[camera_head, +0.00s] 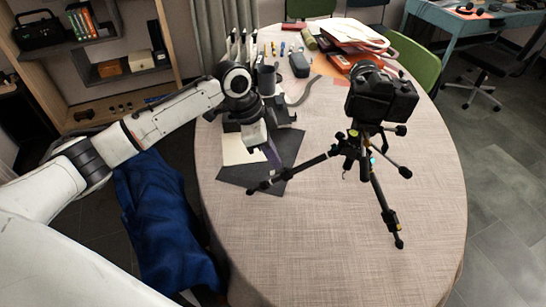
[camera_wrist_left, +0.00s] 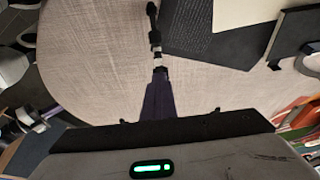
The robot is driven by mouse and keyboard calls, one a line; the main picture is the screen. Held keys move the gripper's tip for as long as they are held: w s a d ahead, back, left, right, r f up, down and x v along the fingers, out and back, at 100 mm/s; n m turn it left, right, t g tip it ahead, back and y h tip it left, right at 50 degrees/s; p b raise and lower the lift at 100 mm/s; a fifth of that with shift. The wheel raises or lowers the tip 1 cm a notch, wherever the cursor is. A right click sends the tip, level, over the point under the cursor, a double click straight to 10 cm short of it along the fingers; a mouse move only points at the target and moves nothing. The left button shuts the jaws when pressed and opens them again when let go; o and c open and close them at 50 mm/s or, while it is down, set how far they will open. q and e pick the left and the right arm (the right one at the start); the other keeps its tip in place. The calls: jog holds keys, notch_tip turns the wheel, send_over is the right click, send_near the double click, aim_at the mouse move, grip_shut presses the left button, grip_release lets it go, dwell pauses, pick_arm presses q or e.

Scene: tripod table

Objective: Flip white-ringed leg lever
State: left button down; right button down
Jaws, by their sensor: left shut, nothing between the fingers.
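A black tripod (camera_head: 352,145) stands on the round table with a dark camera (camera_head: 382,97) on top. One leg (camera_head: 312,163) reaches left, its foot on a dark sheet. In the left wrist view this leg (camera_wrist_left: 153,22) shows a pale ring (camera_wrist_left: 157,62) just beyond my fingertips; the lever itself is too small to make out. My left gripper (camera_head: 279,168) is shut and empty, its purple fingers pointing down at this leg. It also shows in the left wrist view (camera_wrist_left: 160,72). Whether the tips touch the leg I cannot tell. My right gripper is out of view.
The round table (camera_head: 330,250) is clear in front. A dark sheet (camera_head: 235,175) and pale paper lie under my left gripper. Pens, a dark case (camera_head: 299,64) and stacked folders (camera_head: 350,35) stand at the back. A green chair (camera_head: 415,60) is behind right.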

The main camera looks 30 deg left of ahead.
pick_arm(q)
jog(key=shift+d, duration=0.1)
jog(key=shift+w+d+r, duration=0.2)
jog(key=shift+r, duration=0.05)
jog(key=c, duration=2.5)
grip_release()
jog(key=shift+o, duration=1.1)
notch_tip(320, 180, up, 5)
jog(key=s+a, duration=0.1)
jog(key=a, duration=0.2)
jog(key=shift+s, duration=0.4)
